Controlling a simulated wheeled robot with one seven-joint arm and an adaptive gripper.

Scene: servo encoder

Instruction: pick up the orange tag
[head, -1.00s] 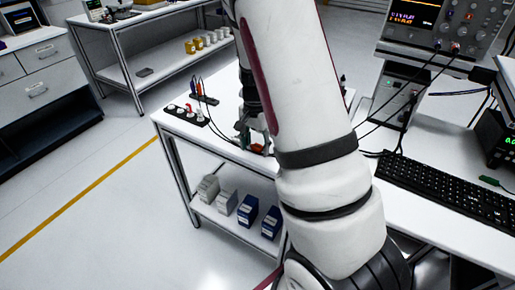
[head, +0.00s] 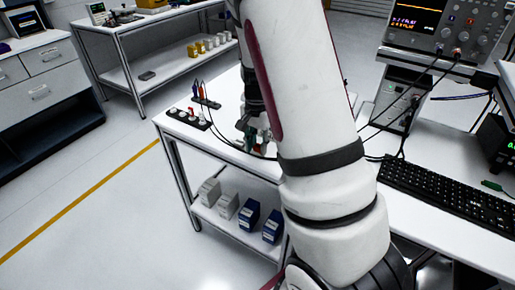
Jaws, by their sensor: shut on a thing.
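My gripper (head: 258,141) is low over the near end of the white workbench (head: 226,139), with its fingertips close to the top. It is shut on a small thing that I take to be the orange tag. The tag is mostly hidden by the fingers, and only a hint of reddish-orange shows between them. My arm covers the bench to the right of the gripper. I cannot tell whether the tag still touches the bench top.
A black strip with white and red knobs (head: 188,119) and a dark holder with coloured leads (head: 206,102) stand left of my gripper. Blue boxes (head: 249,215) and grey boxes sit on the lower shelf. A keyboard (head: 447,194) and an oscilloscope (head: 428,25) are at right.

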